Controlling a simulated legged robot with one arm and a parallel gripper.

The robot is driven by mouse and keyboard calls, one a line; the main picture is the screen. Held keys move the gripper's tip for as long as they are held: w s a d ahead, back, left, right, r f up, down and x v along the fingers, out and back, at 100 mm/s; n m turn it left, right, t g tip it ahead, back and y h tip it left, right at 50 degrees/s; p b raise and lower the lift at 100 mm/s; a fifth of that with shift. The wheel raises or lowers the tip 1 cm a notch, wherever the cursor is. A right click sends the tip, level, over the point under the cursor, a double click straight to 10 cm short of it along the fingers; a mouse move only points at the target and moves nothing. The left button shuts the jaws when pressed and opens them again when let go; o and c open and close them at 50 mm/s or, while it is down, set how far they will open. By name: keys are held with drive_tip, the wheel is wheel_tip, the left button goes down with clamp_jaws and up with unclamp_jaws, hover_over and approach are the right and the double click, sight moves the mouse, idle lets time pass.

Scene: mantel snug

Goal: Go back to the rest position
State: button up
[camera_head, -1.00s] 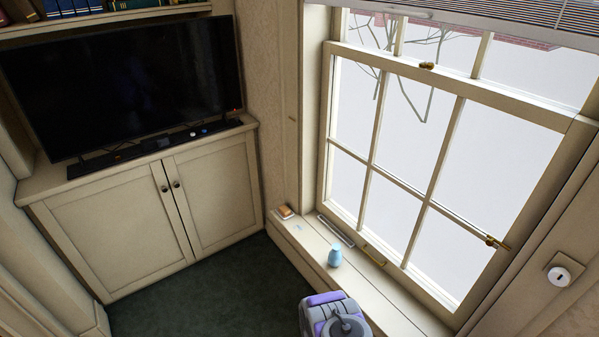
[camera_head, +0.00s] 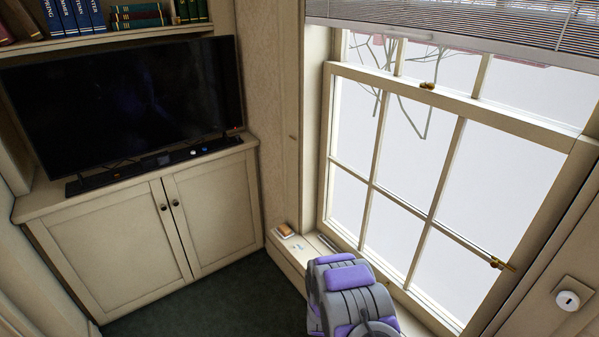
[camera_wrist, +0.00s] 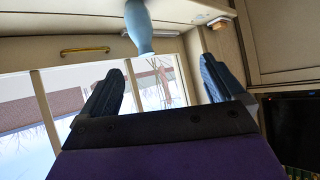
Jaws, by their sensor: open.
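My gripper (camera_wrist: 163,65) shows in the wrist view, its two dark fingers spread apart with nothing between them. A light blue vase (camera_wrist: 138,28) shows past the fingertips at the top of that view, apart from both fingers. The wrist picture is upside down, with the window sill (camera_wrist: 90,47) along its upper part. In the head view my grey and purple arm rises at the bottom centre in front of the sill. It hides the vase there, and my fingers cannot be seen in that view.
A sash window (camera_head: 432,216) stands right of my arm, with a blind (camera_head: 470,38) above. A small orange-topped item (camera_head: 285,230) lies on the sill's far end. A television (camera_head: 125,98) stands on a cream cabinet (camera_head: 110,235) at left. Dark green floor (camera_head: 230,295) is clear before it.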

drive_tip(key=s+r+n+g+y, duration=0.1)
drive_tip(key=s+r+g, duration=0.35)
drive_tip(key=r, duration=0.75)
drive_tip(key=s+r+g+y, duration=0.1)
drive_tip(key=s+r+g, duration=0.1)
drive_tip(key=s+r, duration=0.8)
drive_tip(key=s+d+r+g, duration=0.1)
drive_tip(key=s+r+g, duration=0.1)
drive_tip(key=s+r, duration=0.4)
drive_tip(key=s+d+r+n+g, duration=0.1)
drive_tip(key=s+r, duration=0.5)
drive_tip(key=s, duration=1.1)
drive_tip(key=s+d+r+g, duration=0.3)
drive_tip(key=s+r, duration=0.3)
drive_tip(key=s, duration=0.6)
drive_tip(key=shift+s+r+n+h, duration=0.2)
drive_tip(key=shift+s+n+h, duration=0.05)
drive_tip(key=shift+n+h, duration=0.05)
